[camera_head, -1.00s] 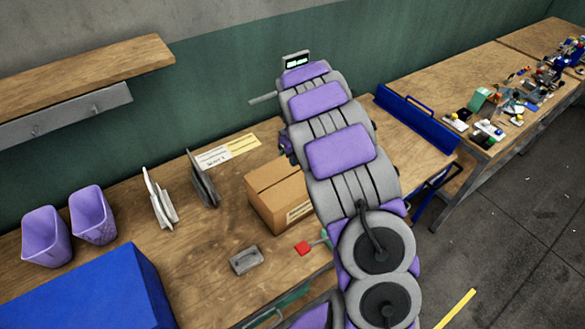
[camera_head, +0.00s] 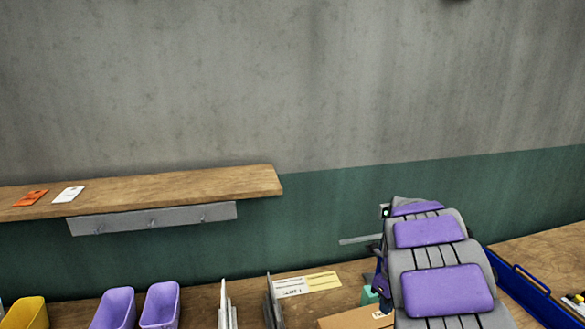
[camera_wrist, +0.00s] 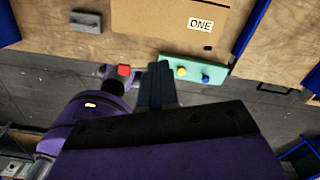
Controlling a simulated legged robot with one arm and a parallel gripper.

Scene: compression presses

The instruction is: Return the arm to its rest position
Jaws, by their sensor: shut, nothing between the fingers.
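My arm (camera_head: 440,260) shows at the right in the head view, grey with purple pads, rising in front of the back wall. In the wrist view my gripper (camera_wrist: 160,85) shows as dark fingers close together, with nothing held between them. The fingers overlap the bench's front edge in that picture; their distance from it cannot be judged. A narrow grey piece at the arm's far end in the head view may be the gripper, but it is too small to tell.
A wooden shelf (camera_head: 150,194) is on the wall at left. Purple bins (camera_head: 160,305) and a yellow bin (camera_head: 27,313) stand below. A cardboard box (camera_wrist: 165,22), a green button panel (camera_wrist: 193,70) and a red knob (camera_wrist: 124,71) show in the wrist view. A blue rack (camera_head: 535,295) is at right.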

